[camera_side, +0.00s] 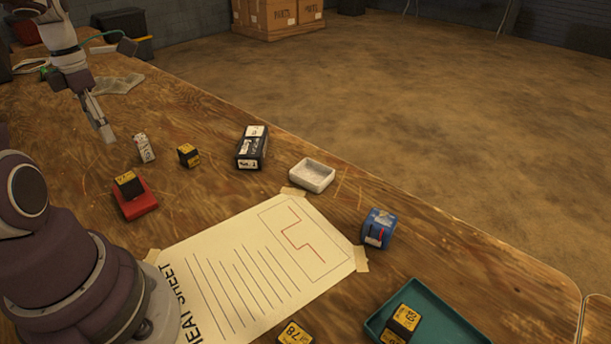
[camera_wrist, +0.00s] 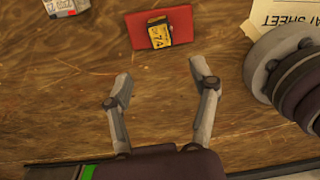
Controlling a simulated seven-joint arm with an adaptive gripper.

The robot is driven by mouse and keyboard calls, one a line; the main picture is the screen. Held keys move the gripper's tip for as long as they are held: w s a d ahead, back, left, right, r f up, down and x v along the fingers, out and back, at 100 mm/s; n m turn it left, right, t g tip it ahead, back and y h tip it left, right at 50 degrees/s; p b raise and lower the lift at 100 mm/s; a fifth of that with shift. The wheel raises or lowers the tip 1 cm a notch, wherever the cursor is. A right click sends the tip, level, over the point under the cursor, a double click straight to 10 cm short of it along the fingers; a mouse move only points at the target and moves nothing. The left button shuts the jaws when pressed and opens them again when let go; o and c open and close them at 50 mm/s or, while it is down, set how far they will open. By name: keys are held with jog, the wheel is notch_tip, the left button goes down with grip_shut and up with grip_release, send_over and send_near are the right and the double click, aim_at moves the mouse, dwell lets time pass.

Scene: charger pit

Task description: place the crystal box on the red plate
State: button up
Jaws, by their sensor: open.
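A red plate (camera_side: 139,206) lies on the wooden table at the left, and it also shows at the top of the wrist view (camera_wrist: 183,24). A small black box with a yellow label (camera_side: 128,184) rests on the plate; it shows in the wrist view too (camera_wrist: 158,34). A similar box (camera_side: 188,155) stands on bare wood. The frames do not make clear which box is the crystal box. My gripper (camera_wrist: 160,70) is open and empty, with bare table between its fingers. In the side view my gripper (camera_side: 103,132) is beyond the plate, clear of it.
A white labelled carton (camera_side: 145,148) stands near the gripper. A black case (camera_side: 252,148), a white dish (camera_side: 312,175), a blue box (camera_side: 378,228) and a paper sheet (camera_side: 230,262) lie to the right. A teal tray (camera_side: 445,322) holds a yellow-labelled box; another (camera_side: 294,334) is nearby.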

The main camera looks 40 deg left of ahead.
jog(key=w+d+r+m+t+y, duration=0.15)
jog(key=w+d+r+m, duration=0.35)
jog(key=d+m, duration=0.55)
jog(key=d+m+t, duration=0.2)
jog(key=d+m, duration=0.4)
jog(key=m, duration=0.6)
jog(key=s+d+r+m+t+h, duration=0.1)
jog(key=d+m, duration=0.5)
jog(key=m, duration=0.7)
jog(key=shift+s+d+r+t, duration=0.25)
jog(key=shift+d+t, duration=0.1)
jog(key=shift+t, duration=0.2)
